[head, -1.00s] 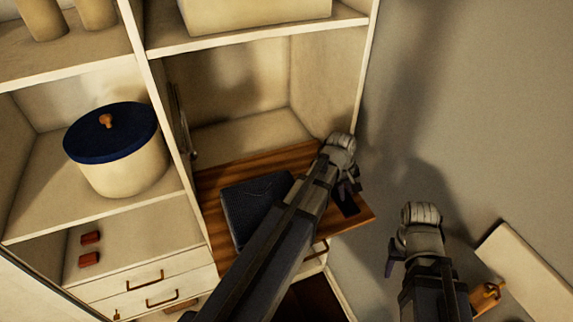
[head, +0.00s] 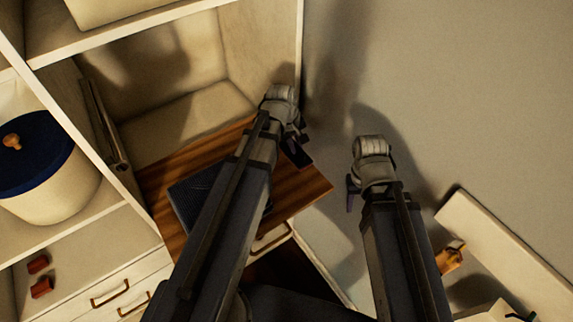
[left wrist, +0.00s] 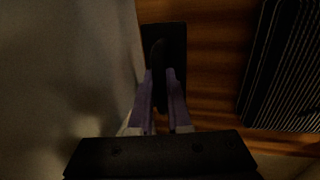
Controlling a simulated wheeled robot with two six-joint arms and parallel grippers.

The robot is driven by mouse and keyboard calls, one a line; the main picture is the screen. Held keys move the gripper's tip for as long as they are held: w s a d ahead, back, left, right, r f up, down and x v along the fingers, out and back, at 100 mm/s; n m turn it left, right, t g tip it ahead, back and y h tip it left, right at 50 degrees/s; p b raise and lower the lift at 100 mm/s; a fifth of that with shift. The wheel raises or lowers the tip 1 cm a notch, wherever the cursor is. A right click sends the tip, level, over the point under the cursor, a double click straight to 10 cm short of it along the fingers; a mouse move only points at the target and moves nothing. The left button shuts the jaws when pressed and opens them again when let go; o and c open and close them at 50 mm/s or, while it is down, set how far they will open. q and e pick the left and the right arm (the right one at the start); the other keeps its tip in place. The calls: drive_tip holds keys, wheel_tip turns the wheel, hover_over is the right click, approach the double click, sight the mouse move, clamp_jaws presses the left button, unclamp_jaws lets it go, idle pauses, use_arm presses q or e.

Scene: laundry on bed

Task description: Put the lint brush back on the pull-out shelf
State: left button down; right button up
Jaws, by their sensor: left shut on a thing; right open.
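The lint brush (head: 297,153) is dark, with a flat rectangular head and a narrow handle. My left gripper (head: 294,134) is shut on its handle over the outer right part of the wooden pull-out shelf (head: 305,190). In the left wrist view the purple-grey fingertips of my left gripper (left wrist: 160,80) close around the handle, and the brush head (left wrist: 176,38) lies over the wood near its edge. Whether the brush touches the shelf I cannot tell. My right gripper (head: 352,190) is open and empty, to the right of the shelf by the grey wall.
A dark ribbed item (head: 183,200) lies on the shelf, partly hidden by my left arm; it also shows in the left wrist view (left wrist: 285,70). A cream pot with a blue lid (head: 35,150) stands in the left compartment. Drawers with handles (head: 110,292) are below. Bare wood lies between brush and ribbed item.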

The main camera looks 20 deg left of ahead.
use_arm(q)
drive_tip(key=shift+s+a+f+b+x, duration=0.1)
drive_tip(key=shift+s+a+b+x, duration=0.15)
drive_tip(key=shift+b+x, duration=1.1)
drive_tip(key=shift+s+a+f+b+x, duration=0.15)
drive_tip(key=shift+s+b+x, duration=0.1)
drive_tip(key=shift+b+x, duration=1.1)
drive_tip(key=shift+s+a+r+b+x, duration=0.1)
drive_tip(key=shift+s+a+b+x, duration=0.15)
drive_tip(key=shift+b+x, duration=1.1)
drive_tip(key=shift+d+f+p, duration=0.1)
drive_tip(key=shift+d+p, duration=0.05)
drive_tip(key=shift+p, duration=0.15)
drive_tip(key=shift+f, duration=0.15)
drive_tip(key=c, duration=0.9)
unclamp_jaws()
drive_tip(key=shift+s, duration=0.1)
drive_tip(key=shift+o, duration=0.2)
drive_tip(key=p+v, duration=1.2)
drive_tip(key=s+d+m+g+y, duration=0.2)
drive_tip(key=s+d+m+y, duration=0.1)
drive_tip(key=s+d+m, duration=0.8)
drive_tip(key=s+m, duration=0.1)
drive_tip(key=m, duration=0.2)
drive_tip(key=shift+s+d, duration=0.15)
drive_tip(key=shift+d, duration=0.1)
